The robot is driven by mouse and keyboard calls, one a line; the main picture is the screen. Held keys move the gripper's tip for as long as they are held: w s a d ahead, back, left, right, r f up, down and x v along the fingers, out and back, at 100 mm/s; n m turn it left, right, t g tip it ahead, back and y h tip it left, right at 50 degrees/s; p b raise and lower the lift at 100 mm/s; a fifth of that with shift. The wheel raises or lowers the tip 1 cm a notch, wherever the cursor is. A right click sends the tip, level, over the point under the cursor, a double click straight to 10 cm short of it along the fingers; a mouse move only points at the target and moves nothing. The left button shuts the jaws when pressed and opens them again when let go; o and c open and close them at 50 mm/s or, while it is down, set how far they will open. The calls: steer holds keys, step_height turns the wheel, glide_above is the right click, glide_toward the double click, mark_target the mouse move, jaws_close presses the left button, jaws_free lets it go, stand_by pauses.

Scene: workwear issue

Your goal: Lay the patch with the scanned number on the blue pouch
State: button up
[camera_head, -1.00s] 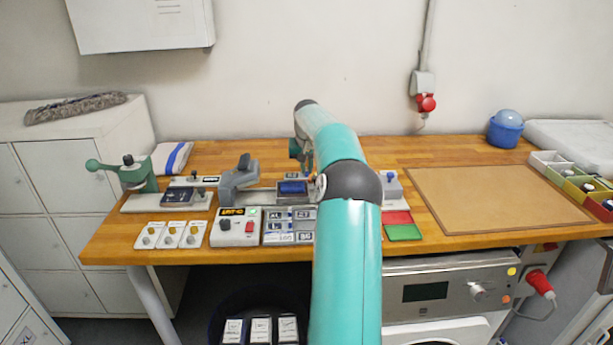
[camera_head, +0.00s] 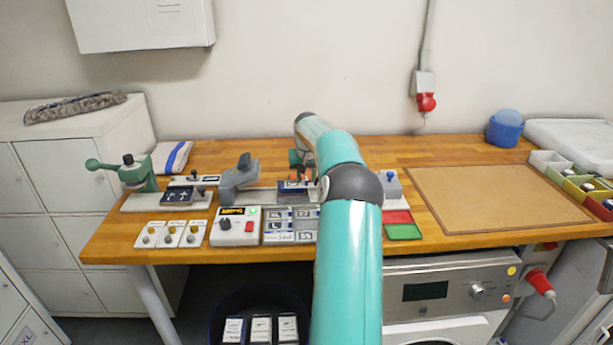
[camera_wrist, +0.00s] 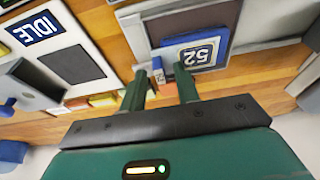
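The blue pouch (camera_head: 283,187) lies on the press bed (camera_head: 290,197), below the grey press arm's right end. It also shows in the wrist view (camera_wrist: 223,37). A patch reading 52 (camera_wrist: 199,55) with a dark face and pale border lies over the pouch in the wrist view. My gripper (camera_wrist: 161,70) has its two green fingers apart, with a clear gap between the tips. The right finger's tip overlaps the patch's near edge in the picture; I cannot tell whether it touches. In the head view my gripper (camera_head: 299,178) is low over the pouch.
A tray of lettered tiles (camera_head: 291,225) and a control box (camera_head: 236,227) stand in front of the press. A green hand press (camera_head: 137,175) is at left. Red (camera_head: 396,217) and green (camera_head: 403,232) pads lie right of my arm. The brown mat (camera_head: 495,197) is bare.

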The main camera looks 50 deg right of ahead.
steer(key=v, duration=1.2)
steer(key=w+a+r+n+t, duration=0.1)
steer(key=a+r+n, duration=0.25)
steer(key=a, duration=1.25)
steer(key=w+a+r+n, duration=0.15)
steer(key=a+r, duration=0.35)
steer(key=a, duration=1.2)
steer(key=s+a+f+n+t, duration=0.1)
steer(key=s+a+n, duration=0.2)
steer(key=s+a, duration=0.9)
steer(key=s+a+f+n+t+y, duration=0.1)
steer(key=s+a+f+y, duration=0.1)
steer(key=s+a+f, duration=0.6)
steer(key=s+a, duration=0.2)
steer(key=shift+s+a+n+t, duration=0.2)
steer(key=shift+s+n+t, duration=0.1)
steer(key=shift+n, duration=0.1)
steer(key=shift+d, duration=0.1)
